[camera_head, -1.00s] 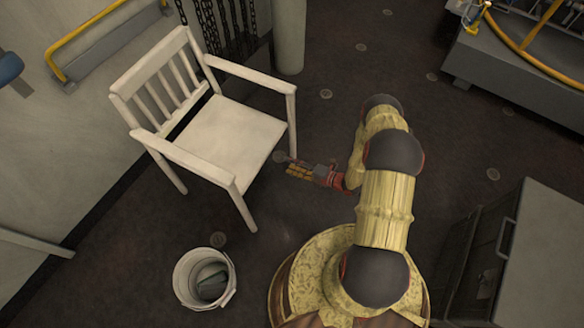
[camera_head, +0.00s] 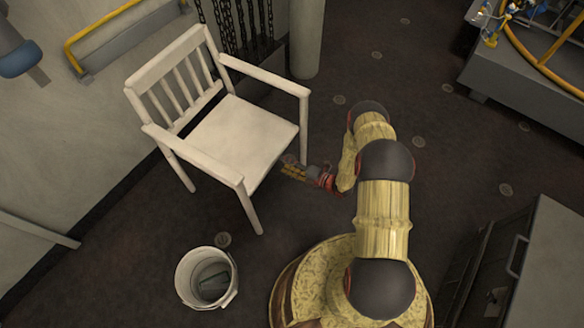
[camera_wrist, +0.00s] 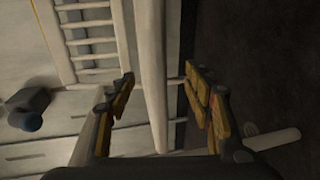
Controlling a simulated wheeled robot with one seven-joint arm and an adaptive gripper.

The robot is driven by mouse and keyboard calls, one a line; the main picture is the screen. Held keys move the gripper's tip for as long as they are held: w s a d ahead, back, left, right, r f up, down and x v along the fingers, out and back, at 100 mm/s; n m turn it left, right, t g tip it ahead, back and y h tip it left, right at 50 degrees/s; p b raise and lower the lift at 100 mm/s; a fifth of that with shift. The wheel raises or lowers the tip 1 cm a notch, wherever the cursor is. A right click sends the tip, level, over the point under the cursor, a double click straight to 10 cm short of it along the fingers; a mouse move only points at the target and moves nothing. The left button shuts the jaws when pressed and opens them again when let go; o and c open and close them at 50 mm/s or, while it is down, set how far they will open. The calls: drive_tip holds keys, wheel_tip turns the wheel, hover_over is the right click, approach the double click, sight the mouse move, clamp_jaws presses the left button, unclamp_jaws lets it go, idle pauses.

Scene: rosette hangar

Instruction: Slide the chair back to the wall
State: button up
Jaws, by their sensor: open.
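The white wooden chair (camera_head: 240,130) stands upright at the left in the head view, its slatted back towards the grey wall (camera_head: 60,130). There is floor between them. My gripper (camera_head: 286,172) is low beside the chair's front leg on the right, near the seat's front edge. In the wrist view my gripper (camera_wrist: 163,88) is open, with a finger on either side of a pale chair bar (camera_wrist: 150,60). I cannot tell whether it touches the bar, or whether the bar is leg or seat edge. The slatted back (camera_wrist: 90,40) shows behind.
A white bucket (camera_head: 183,280) with a dark thing inside stands on the floor in front of the chair. A pale column (camera_head: 306,40) and hanging chains stand behind it. A yellow rail (camera_head: 105,20) is on the wall. A grey cabinet (camera_head: 550,260) stands at the right.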

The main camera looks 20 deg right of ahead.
sight(276, 161)
drive_tip(key=shift+x, duration=3.2)
drive_tip(key=c, duration=0.4)
drive_tip(key=c, duration=0.5)
drive_tip(key=shift+s+f, duration=0.1)
drive_tip(key=shift+s, duration=0.05)
clamp_jaws()
